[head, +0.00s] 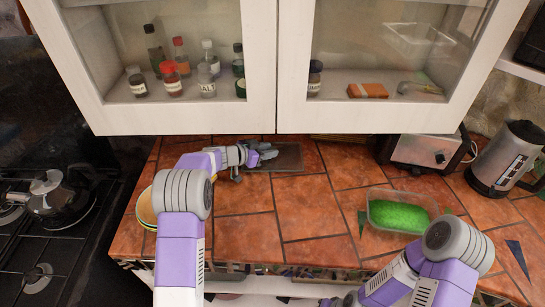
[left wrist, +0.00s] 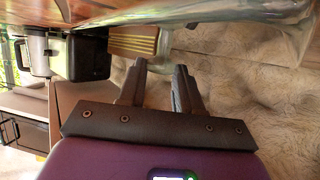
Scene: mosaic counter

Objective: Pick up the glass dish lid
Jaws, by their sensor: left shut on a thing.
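My left gripper (head: 264,153) is over the back of the counter, by a dark flat rectangular panel (head: 290,160). In the left wrist view its two dark fingers (left wrist: 158,70) stand a little apart, with their tips at the edge of a clear, glassy thing (left wrist: 225,32). I take this to be the glass dish lid, held in the fingers; its outline is hard to make out. A clear glass dish (head: 372,218) with green contents stands at the right of the counter. Of my right gripper, only a grey part (head: 343,300) shows at the bottom edge; its fingers cannot be made out.
A toaster (head: 420,152) and a kettle (head: 505,158) stand at the back right. Stacked bowls (head: 146,208) are at the left edge, beside the stove (head: 50,230). Wall cabinets (head: 190,118) hang above the back of the counter. The middle of the counter is clear.

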